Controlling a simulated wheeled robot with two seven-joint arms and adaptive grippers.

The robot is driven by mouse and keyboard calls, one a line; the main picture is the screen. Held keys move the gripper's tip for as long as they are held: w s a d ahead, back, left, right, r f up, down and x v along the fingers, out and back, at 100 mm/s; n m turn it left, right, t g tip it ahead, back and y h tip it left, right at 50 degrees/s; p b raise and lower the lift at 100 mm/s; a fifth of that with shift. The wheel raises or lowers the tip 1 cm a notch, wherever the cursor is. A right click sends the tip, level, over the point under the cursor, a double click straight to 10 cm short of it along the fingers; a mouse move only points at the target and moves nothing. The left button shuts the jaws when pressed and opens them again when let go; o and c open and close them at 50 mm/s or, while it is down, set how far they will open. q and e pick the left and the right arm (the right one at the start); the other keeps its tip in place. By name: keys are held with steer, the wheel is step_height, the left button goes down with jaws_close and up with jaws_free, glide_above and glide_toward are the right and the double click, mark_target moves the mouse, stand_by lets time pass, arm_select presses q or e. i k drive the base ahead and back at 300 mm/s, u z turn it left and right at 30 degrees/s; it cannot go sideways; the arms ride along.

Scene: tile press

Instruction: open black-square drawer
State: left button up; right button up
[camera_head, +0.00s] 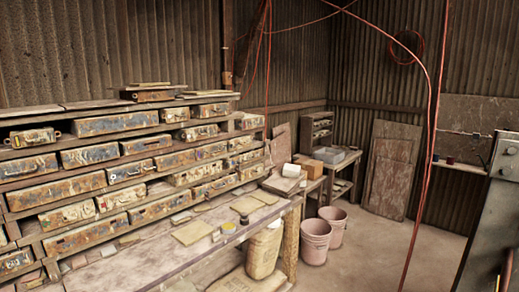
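A wooden rack (10,104) on the left holds several rows of worn, rusty drawers. A long drawer (117,124) is in its upper row, and another long drawer (62,192) sits lower at the left. A drawer with a bar handle (28,167) is at the far left. Some fronts carry small marks or labels, too small to read. I cannot tell which drawer bears a black square. Neither of my grippers shows.
A worktable (150,254) with flat tiles and small pots runs below the rack. Two pink buckets (315,243) (335,226) stand on the floor beyond its end. A dark machine (490,225) stands at the right edge. The floor between is clear, crossed by a hanging red hose (428,140).

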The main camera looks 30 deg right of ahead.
mark_target(245, 141)
steer(key=z, duration=1.45)
steer(key=i, duration=3.25)
steer(key=u, duration=2.1)
